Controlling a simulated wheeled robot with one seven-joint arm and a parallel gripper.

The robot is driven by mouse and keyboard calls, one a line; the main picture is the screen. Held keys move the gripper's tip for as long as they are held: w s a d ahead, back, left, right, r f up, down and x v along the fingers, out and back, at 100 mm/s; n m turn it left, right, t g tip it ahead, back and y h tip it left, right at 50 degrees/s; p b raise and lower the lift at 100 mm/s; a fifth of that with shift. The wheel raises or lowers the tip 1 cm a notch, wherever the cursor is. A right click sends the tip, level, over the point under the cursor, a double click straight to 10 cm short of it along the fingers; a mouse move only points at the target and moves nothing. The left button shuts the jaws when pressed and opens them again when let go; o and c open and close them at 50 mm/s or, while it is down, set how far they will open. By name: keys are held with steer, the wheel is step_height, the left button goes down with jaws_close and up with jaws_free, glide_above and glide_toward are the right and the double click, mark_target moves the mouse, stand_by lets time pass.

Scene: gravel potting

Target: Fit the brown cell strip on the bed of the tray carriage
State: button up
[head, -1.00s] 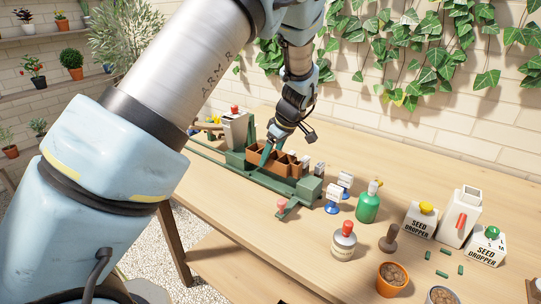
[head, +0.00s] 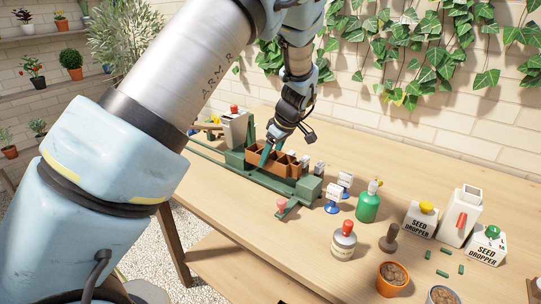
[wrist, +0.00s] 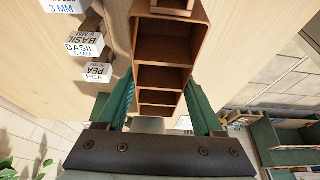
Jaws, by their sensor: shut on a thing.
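The brown cell strip (head: 290,168), an open row of several square cells, is upright and level over the green tray carriage (head: 262,178) in the head view. My gripper (head: 269,155) is shut on the strip from above, with its teal fingers at the strip's sides. In the wrist view the strip (wrist: 164,78) runs lengthwise between the two fingers. The strip's underside is hidden, so I cannot tell whether it touches the bed or is just above it.
A grey hopper (head: 234,130) with a red knob stands at the carriage's left end. Label blocks (head: 333,194), a green bottle (head: 369,203) and a white bottle (head: 343,241) stand to the right. Seed droppers (head: 420,220) are farther right.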

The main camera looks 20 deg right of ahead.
steer(key=shift+f+b, duration=0.45)
steer(key=shift+f, duration=0.25)
steer(key=shift+f, duration=0.3)
steer(key=shift+f+b, duration=0.7)
steer(key=shift+f, duration=0.05)
steer(key=shift+f, duration=0.15)
stand_by(0.4)
steer(key=o, duration=1.3)
steer(key=shift+c, duration=0.2)
steer(key=shift+r+p, duration=1.95)
steer(key=shift+r, duration=1.55)
